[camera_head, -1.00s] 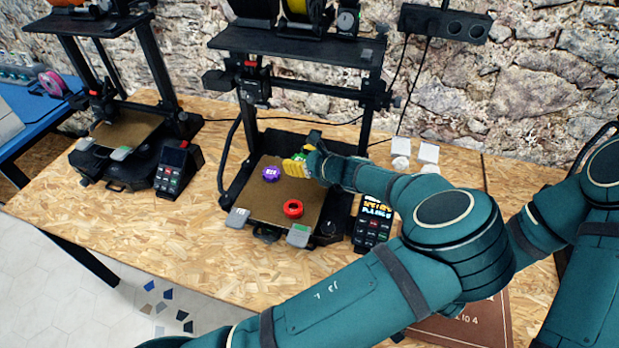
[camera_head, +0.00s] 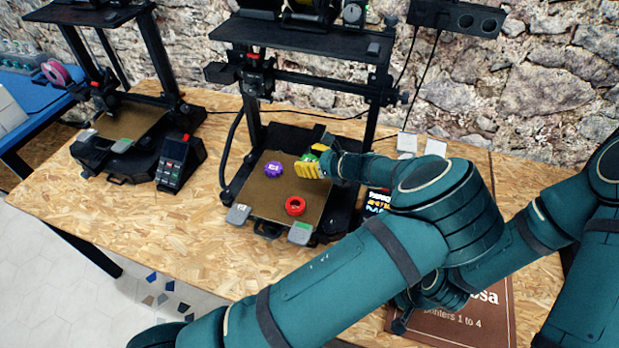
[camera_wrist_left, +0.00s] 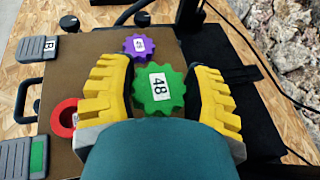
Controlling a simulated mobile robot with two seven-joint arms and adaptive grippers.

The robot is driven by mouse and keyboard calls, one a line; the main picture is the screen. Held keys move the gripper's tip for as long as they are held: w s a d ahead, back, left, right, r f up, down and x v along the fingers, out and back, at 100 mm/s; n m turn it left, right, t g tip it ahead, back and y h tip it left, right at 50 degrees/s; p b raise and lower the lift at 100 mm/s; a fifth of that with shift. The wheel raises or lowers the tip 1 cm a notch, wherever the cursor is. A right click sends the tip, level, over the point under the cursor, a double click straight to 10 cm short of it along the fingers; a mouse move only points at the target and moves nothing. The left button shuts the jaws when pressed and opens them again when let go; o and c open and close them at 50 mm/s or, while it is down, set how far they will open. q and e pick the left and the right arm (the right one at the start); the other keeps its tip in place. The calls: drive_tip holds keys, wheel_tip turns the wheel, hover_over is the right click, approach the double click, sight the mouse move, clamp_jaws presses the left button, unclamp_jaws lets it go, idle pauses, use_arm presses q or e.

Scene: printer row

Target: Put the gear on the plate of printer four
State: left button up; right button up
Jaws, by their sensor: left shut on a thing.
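The green gear (camera_head: 312,155) with a white "48" label shows best in the left wrist view (camera_wrist_left: 160,88). My left gripper (camera_head: 313,165) has its yellow fingers either side of this gear and is shut on it. They are over the back right of the brown plate (camera_head: 262,200) of the middle printer; I cannot tell whether the gear touches the plate. A purple gear (camera_head: 273,169) and a red ring (camera_head: 295,205) lie on the same plate. No number identifying printer four is legible. My right gripper's fingers are hidden behind my left arm.
The printer's black frame (camera_head: 382,95) and shelf (camera_head: 300,48) rise behind the plate. Another printer (camera_head: 130,135) with a bare-looking plate stands to the left. A brown sign (camera_head: 460,325) reads "printers 1 to 4". The wooden table between the printers is clear.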

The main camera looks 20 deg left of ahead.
sight(309, 180)
use_arm(q)
wheel_tip(309, 180, down, 6)
drive_tip(key=shift+f, duration=0.25)
drive_tip(key=o, duration=0.8)
drive_tip(key=shift+o, duration=0.2)
drive_tip(key=shift+f+b, duration=0.1)
drive_tip(key=shift+b, duration=0.2)
